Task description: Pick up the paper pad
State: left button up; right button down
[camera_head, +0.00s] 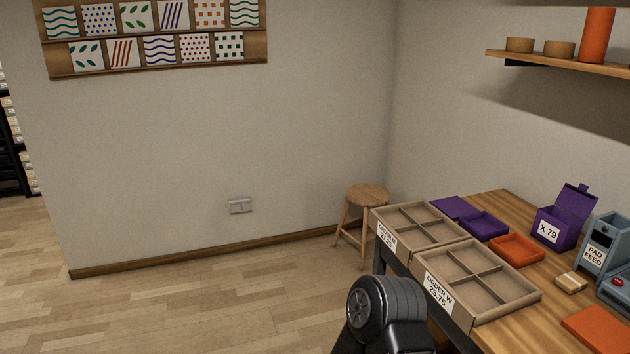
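A small tan block that looks like the paper pad (571,283) lies on the wooden table in front of the grey pad feed box (603,248). It is small in the picture, and its details are hard to make out. A dark link of one of my arms shows at the bottom middle, in front of the table's left edge. Neither of my grippers is in view.
Two divided order trays (484,307) line the table's left edge. A stool (366,197) stands behind. The floor at left is clear.

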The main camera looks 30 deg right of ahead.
aim_at(570, 282)
jog(key=i, duration=1.9)
jog(key=z, duration=4.2)
